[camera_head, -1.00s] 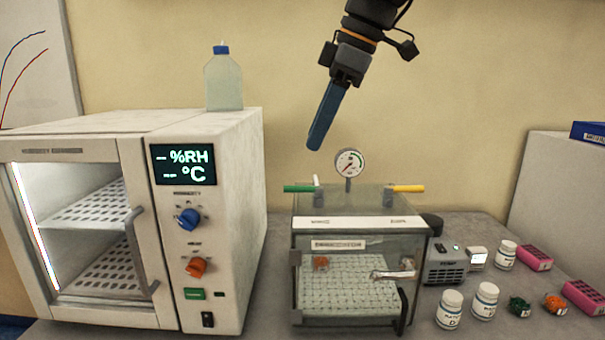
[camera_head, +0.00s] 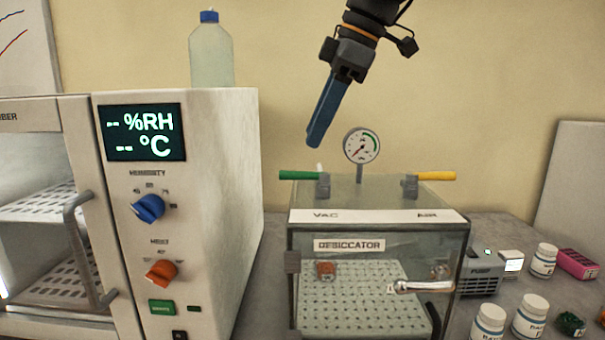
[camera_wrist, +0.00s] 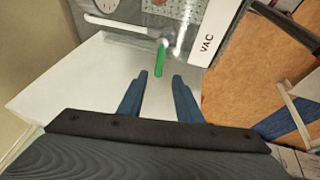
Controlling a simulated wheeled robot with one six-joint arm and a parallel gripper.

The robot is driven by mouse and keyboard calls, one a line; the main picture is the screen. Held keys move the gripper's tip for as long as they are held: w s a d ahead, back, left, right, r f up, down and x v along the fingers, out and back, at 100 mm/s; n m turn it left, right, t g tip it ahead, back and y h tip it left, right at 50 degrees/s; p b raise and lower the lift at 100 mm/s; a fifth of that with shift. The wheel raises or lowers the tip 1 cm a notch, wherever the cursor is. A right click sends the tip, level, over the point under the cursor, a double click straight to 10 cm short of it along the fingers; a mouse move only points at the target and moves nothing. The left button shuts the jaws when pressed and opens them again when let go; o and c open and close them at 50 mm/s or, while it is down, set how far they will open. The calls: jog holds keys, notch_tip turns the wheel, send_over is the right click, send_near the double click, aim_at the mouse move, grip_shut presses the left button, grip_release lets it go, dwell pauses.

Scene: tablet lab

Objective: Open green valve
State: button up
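The green valve handle (camera_head: 299,175) is on the top left of the clear desiccator box (camera_head: 378,215) and points out to the left. It also shows in the wrist view (camera_wrist: 160,60), beyond my fingertips, beside the "VAC" label. My gripper (camera_head: 314,138) hangs above the left part of the desiccator, blue fingers pointing down, apart from the handle. In the wrist view my gripper (camera_wrist: 158,78) has its two blue fingers spread with an empty gap between them. A yellow valve handle (camera_head: 437,176) is on the top right of the box.
A pressure gauge (camera_head: 361,146) stands on the desiccator between the valves. A humidity chamber (camera_head: 200,190) with a bottle (camera_head: 211,52) on top stands to the left. A pump (camera_head: 482,276) and white jars (camera_head: 531,315) are to the right.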

aim_at(302, 174)
jog(key=shift+p+x, duration=0.85)
jog(key=shift+x, duration=3.15)
jog(key=shift+w, duration=0.1)
jog(key=shift+c, duration=0.3)
grip_shut()
